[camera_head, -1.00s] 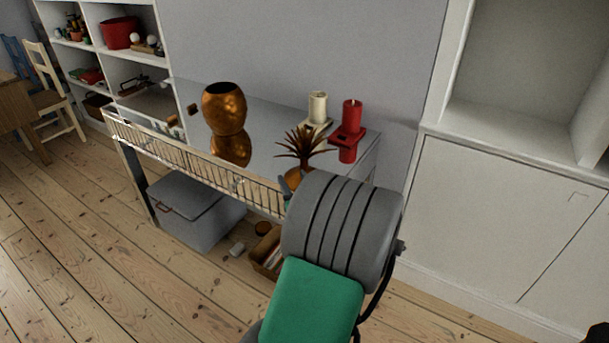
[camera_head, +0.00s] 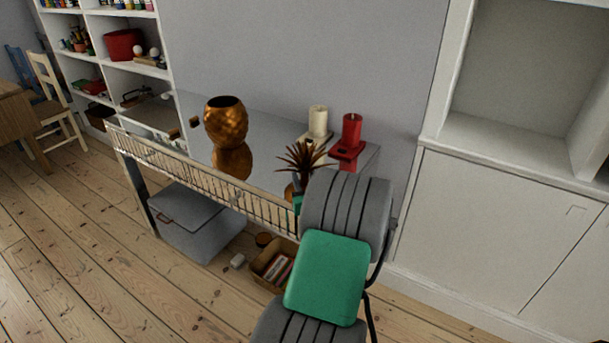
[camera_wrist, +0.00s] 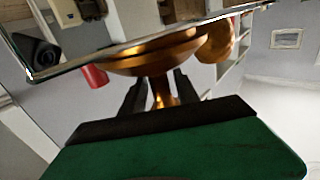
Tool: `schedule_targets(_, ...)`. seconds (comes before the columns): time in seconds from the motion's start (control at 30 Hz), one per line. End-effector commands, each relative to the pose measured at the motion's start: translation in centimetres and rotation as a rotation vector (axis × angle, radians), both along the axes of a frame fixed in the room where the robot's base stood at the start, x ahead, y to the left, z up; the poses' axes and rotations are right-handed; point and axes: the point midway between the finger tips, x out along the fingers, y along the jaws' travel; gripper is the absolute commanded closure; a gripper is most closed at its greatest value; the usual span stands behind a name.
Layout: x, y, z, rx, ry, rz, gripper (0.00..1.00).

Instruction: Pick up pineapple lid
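The pineapple lid (camera_head: 302,163), with brown spiky leaves above a gold base, is at the front right of the shiny table in the head view. My arm hides part of its base. The gold pineapple body (camera_head: 226,124) stands open-topped further left on the table. In the wrist view, my gripper (camera_wrist: 160,82) has its two dark fingers apart, with a narrow gold part of the lid (camera_wrist: 162,92) between them. A wider gold part lies beyond the fingertips. I see gaps beside the narrow part and no clear grip. In the head view my arm hides the fingers.
A cream candle (camera_head: 318,120) and a red candle (camera_head: 351,131) stand in holders behind the lid. A railing (camera_head: 190,172) runs along the table's front. A grey box (camera_head: 195,222) and a small crate (camera_head: 270,268) are below. Floor at left is clear.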

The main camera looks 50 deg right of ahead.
Motion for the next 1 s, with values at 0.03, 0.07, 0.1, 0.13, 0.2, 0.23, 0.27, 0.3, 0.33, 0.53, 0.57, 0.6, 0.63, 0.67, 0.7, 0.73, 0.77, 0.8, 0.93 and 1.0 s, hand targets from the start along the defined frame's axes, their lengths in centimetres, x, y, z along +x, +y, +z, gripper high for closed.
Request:
schedule_targets(0.03, -0.01, 0.01, 0.00, 0.000, 0.000, 0.000, 0.68)
schedule_targets(0.07, 0.00, 0.01, 0.00, 0.000, 0.000, 0.000, 0.70)
schedule_targets(0.1, -0.01, 0.01, 0.01, 0.000, 0.000, 0.000, 0.73)
schedule_targets(0.13, 0.00, 0.01, 0.00, 0.000, 0.000, 0.000, 0.76)
schedule_targets(0.2, -0.01, 0.02, 0.01, 0.000, 0.000, 0.000, 0.82)
schedule_targets(0.23, -0.01, 0.02, 0.01, 0.000, 0.000, 0.000, 0.84)
schedule_targets(0.27, -0.01, 0.02, 0.01, 0.000, 0.000, 0.000, 0.86)
schedule_targets(0.3, -0.01, 0.02, 0.01, 0.000, 0.000, 0.000, 0.90)
schedule_targets(0.33, -0.01, 0.02, 0.01, 0.000, 0.000, 0.000, 0.92)
schedule_targets(0.53, 0.00, 0.03, 0.01, 0.000, 0.000, 0.000, 1.00)
schedule_targets(0.57, 0.00, 0.03, 0.01, 0.000, 0.000, 0.000, 1.00)
schedule_targets(0.6, 0.00, 0.03, 0.02, 0.000, 0.000, 0.000, 1.00)
schedule_targets(0.63, 0.00, 0.03, 0.02, 0.000, 0.000, 0.000, 1.00)
schedule_targets(0.67, 0.00, 0.03, 0.02, 0.000, 0.000, 0.000, 1.00)
schedule_targets(0.7, 0.00, 0.03, 0.02, 0.000, 0.000, 0.000, 1.00)
schedule_targets(0.73, 0.00, 0.03, 0.02, 0.000, 0.000, 0.000, 1.00)
schedule_targets(0.77, 0.00, 0.03, 0.02, 0.000, 0.000, 0.001, 1.00)
schedule_targets(0.8, 0.01, 0.01, 0.10, -0.001, -0.002, 0.000, 1.00)
schedule_targets(0.93, 0.01, 0.01, 0.10, -0.001, -0.002, 0.000, 1.00)
schedule_targets(1.0, 0.01, 0.01, 0.15, -0.002, -0.001, 0.000, 1.00)
